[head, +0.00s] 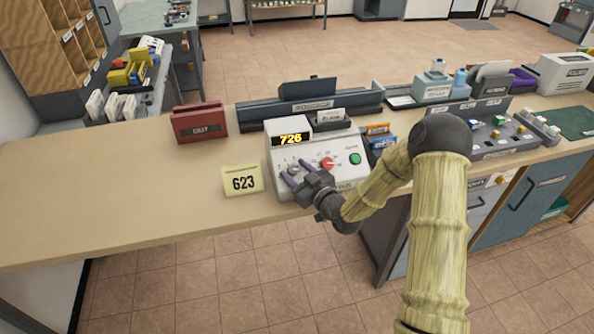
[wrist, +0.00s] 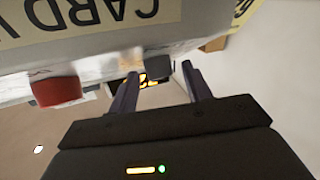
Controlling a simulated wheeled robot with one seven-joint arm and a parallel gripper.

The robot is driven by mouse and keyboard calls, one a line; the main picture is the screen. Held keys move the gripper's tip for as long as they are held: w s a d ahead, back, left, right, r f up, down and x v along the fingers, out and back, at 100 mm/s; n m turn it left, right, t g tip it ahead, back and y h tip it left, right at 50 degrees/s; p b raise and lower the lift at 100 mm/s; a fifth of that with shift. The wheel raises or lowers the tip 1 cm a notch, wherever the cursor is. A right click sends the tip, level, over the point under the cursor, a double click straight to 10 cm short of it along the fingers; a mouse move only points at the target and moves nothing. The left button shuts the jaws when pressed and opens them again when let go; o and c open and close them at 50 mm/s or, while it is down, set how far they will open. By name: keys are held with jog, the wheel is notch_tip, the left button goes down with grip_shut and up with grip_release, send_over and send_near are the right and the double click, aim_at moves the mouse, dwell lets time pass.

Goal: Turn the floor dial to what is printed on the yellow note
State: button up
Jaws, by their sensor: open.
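The yellow note (head: 243,181) reads "623" and stands on the counter left of a pale control box (head: 345,176). The box's lit display (head: 291,139) reads "726". Its face carries a red knob (head: 327,163), a green button (head: 355,158) and a grey knob (head: 292,166). The small labels are unreadable, so I cannot tell which control is the floor dial. My gripper (head: 296,175) is open in front of the box, its fingers near the grey knob. In the wrist view the red knob (wrist: 56,90) lies left of both fingers; contact with the grey knob cannot be told.
A red box (head: 199,122) stands behind the note. Dark trays (head: 312,108) and a small card holder (head: 380,138) are behind and right of the control box. A grey panel with small blocks (head: 500,138) is farther right. The counter's left part (head: 110,200) is clear.

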jog(key=c, duration=1)
jog(key=shift+o, duration=0.2)
jog(key=shift+w+n+g+y+b, duration=0.1)
jog(key=shift+n+g+y+b, duration=0.25)
jog(key=shift+n, duration=0.25)
jog(key=n+g, duration=0.1)
jog(key=n+g+y, duration=0.1)
jog(key=n+g, duration=0.1)
jog(key=shift+w+d+y, duration=0.1)
jog(key=shift+d+y, duration=0.05)
jog(key=shift+y, duration=0.1)
jog(key=n+g, duration=0.2)
jog(key=n+g+y+p, duration=0.1)
jog(key=shift+w+r+n, duration=0.15)
jog(key=shift+r+n, duration=0.1)
jog(key=shift+n, duration=0.15)
jog(key=shift+f+n+g+p, duration=0.1)
jog(key=shift+n+g+p, duration=0.3)
jog(key=shift+n+g, duration=0.5)
jog(key=shift+d, duration=0.1)
